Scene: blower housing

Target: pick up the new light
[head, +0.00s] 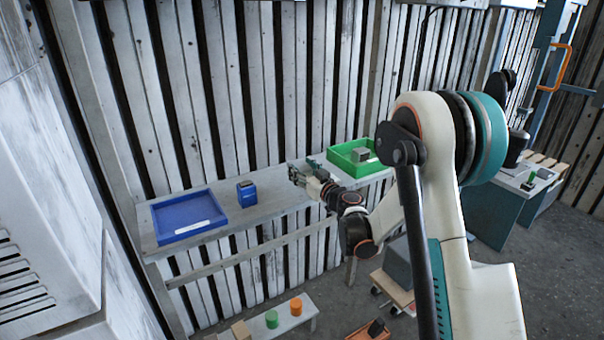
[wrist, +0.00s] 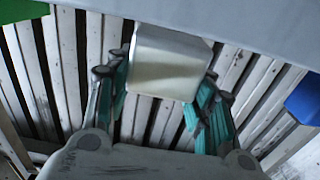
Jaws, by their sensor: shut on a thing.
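My gripper (wrist: 165,100) is shut on a silvery, box-shaped metal piece, which I take to be the new light (wrist: 168,62). In the wrist view the piece sits between the teal finger pads, its smooth face toward the camera. In the head view my gripper (head: 307,172) is in front of the wooden shelf, left of the green tray. The held piece is too small and covered there to make out clearly.
The green tray (head: 340,165) holds a grey block (head: 360,155). A blue tray (head: 160,216) and a small blue box (head: 246,193) are on the shelf (head: 280,197) to the left. A low bench (head: 300,317) below carries green and orange cylinders. Slatted wall stands behind.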

